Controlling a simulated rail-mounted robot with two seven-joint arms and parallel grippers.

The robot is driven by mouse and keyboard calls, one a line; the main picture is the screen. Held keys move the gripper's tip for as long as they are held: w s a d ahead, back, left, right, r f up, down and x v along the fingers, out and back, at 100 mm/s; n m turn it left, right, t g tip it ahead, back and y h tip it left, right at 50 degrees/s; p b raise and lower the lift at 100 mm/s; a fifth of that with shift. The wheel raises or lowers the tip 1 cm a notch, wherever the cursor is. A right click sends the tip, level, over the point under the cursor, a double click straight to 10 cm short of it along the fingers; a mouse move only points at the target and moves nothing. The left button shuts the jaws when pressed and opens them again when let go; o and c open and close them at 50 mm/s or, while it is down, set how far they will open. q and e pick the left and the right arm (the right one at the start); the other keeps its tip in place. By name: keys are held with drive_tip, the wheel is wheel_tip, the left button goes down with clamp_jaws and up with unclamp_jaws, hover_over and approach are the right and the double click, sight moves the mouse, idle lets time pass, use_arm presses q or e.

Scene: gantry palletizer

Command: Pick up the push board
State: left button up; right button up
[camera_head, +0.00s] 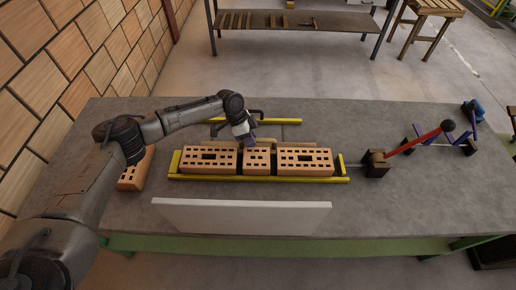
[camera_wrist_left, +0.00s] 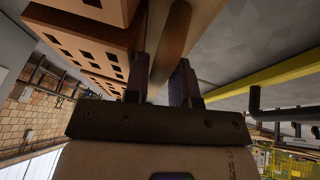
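The push board, as far as I can tell, is the light wooden piece (camera_head: 288,147) standing along the back of the brick row in the head view. In the left wrist view its narrow wooden bar (camera_wrist_left: 172,42) runs between my fingers. My left gripper (camera_head: 250,141) is over the middle of the board, pointing down, and hides part of it. In the left wrist view the left gripper (camera_wrist_left: 164,78) has its fingers apart, one on each side of the bar. I cannot tell whether either finger touches it. My right gripper is not in view.
Bricks (camera_head: 306,157) lie in a row in a yellow frame (camera_head: 262,179). A loose brick (camera_head: 133,175) lies left. A white panel (camera_head: 240,217) is at the front. A red-handled lever (camera_head: 413,144) stands right. A yellow bar (camera_head: 283,121) lies behind. The table's right front (camera_head: 420,205) is clear.

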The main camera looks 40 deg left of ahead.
use_arm(q)
clamp_jaws()
drive_tip(key=shift+r, duration=0.1)
idle(0.3)
